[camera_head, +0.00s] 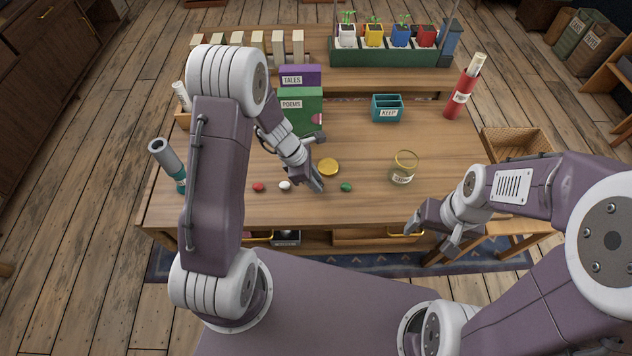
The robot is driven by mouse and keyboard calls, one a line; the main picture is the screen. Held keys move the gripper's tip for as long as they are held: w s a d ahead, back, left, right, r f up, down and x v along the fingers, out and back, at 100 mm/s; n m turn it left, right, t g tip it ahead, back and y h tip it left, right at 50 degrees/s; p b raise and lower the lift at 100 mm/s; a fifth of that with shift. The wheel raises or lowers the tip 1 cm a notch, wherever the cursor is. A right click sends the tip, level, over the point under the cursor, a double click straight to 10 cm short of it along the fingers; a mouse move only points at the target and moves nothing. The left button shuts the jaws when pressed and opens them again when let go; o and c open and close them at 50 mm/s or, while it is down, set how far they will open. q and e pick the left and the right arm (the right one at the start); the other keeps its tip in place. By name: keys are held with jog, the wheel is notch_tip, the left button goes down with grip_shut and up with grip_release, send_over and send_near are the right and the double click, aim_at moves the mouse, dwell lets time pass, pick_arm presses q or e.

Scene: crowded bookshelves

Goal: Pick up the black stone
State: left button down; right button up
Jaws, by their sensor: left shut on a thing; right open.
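My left gripper (316,184) is low over the table between the white stone (285,185) and the green stone (346,187). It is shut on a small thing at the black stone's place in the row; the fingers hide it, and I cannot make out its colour. A red stone (258,187) lies left of the white one. No black stone shows elsewhere on the table. My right gripper (428,242) is open and empty in front of the table's front edge, at the right.
A round yellow lid (328,167) lies just behind my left gripper. A labelled glass jar (404,168) stands to the right. Books (300,110), a teal KEEP box (387,108), a red tube (460,97) and a planter (390,55) stand further back.

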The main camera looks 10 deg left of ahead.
pick_arm(q)
notch_tip(320, 180, up, 4)
jog(key=shift+f+p, duration=0.1)
jog(key=shift+p, duration=0.6)
jog(key=s+d+r+p, duration=0.1)
jog(key=s+d+r, duration=0.5)
jog(key=d, duration=0.4)
jog(key=shift+p, duration=0.4)
